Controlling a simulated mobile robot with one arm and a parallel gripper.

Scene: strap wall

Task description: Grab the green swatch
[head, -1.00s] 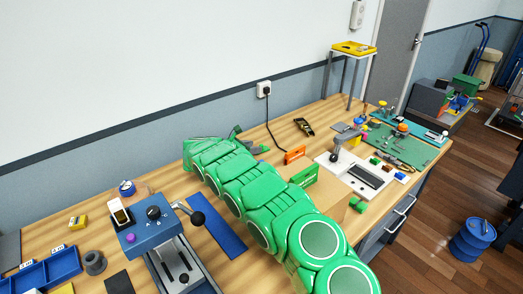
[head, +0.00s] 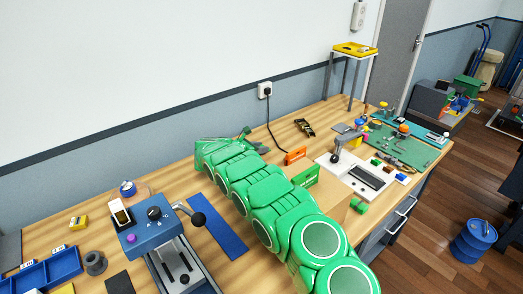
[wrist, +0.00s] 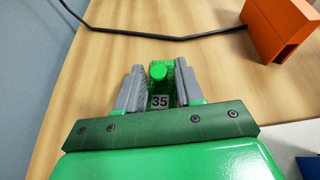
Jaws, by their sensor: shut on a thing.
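A green piece (wrist: 158,86) with a round green knob and a white tag reading 35 sits between the grey fingers of my gripper (wrist: 160,88) in the wrist view. The fingers are shut on it, one on each side. Its lower part is hidden behind my gripper's dark green front plate. I cannot tell for certain that this piece is the swatch. In the head view my green arm reaches over the bench toward the wall, and my gripper (head: 250,138) is small and partly hidden at its far end.
An orange block (wrist: 283,30) stands to the right of my gripper, with a black cable (wrist: 150,37) beyond. In the head view a green block (head: 306,177) stands beside my arm. A blue machine (head: 155,225) and blue strip (head: 218,227) lie left. Bare wood surrounds my gripper.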

